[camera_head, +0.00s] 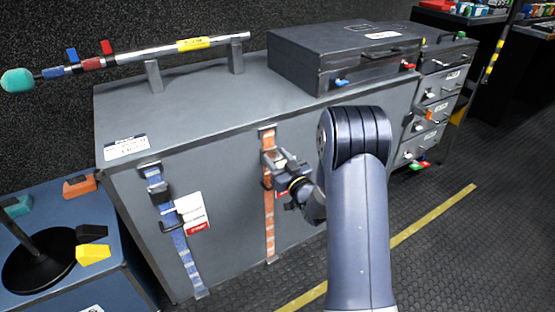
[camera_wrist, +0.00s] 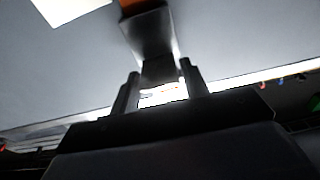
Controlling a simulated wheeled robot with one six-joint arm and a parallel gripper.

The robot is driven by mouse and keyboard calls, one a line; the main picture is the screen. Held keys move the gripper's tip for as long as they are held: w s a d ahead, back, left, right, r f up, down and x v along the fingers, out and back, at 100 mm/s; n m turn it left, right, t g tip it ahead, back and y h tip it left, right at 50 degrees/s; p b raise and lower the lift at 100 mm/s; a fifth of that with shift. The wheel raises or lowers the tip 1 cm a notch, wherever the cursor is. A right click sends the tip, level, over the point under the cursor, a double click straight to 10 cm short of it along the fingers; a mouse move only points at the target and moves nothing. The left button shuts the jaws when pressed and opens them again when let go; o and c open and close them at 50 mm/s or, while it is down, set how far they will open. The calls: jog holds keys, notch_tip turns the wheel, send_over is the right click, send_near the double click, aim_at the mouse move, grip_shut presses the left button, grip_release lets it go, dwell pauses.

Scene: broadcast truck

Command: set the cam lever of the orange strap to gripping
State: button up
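The orange strap (camera_head: 269,225) hangs down the front of the grey case. Its dark cam buckle (camera_head: 267,158) is near the top, partly covered by my gripper. My gripper (camera_head: 281,168) is at the buckle, reaching in from the right. In the wrist view a dark grey lever (camera_wrist: 148,35) comes down from a bit of orange at the top edge. Its lower end lies between the two fingers of my gripper (camera_wrist: 159,80). The fingers are apart, with what look like narrow gaps beside the lever; contact is not clear. The lever's angle is hard to judge.
A blue strap (camera_head: 185,250) with its own buckle and a white-and-red tag (camera_head: 194,213) hangs to the left on the grey case (camera_head: 230,110). A black case (camera_head: 335,55) and a microphone pole (camera_head: 150,52) are on top. Drawers (camera_head: 437,100) stand at the right.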

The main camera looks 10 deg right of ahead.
jog(key=shift+o, duration=1.4)
jog(key=v, duration=1)
jog(key=shift+s+p, duration=0.4)
jog(key=shift+p, duration=0.05)
jog(key=shift+w+f, duration=0.1)
jog(key=shift+w, duration=0.05)
jog(key=x, duration=1)
jog(key=shift+w+r, duration=0.35)
jog(key=shift+r+p, duration=0.1)
jog(key=shift+p, duration=0.6)
jog(key=shift+f+g+p, duration=0.2)
jog(key=shift+g+p, duration=0.2)
jog(key=shift+p, duration=0.05)
jog(key=shift+f+t+b, duration=0.3)
jog(key=shift+f+b, duration=0.1)
jog(key=shift+b, duration=1)
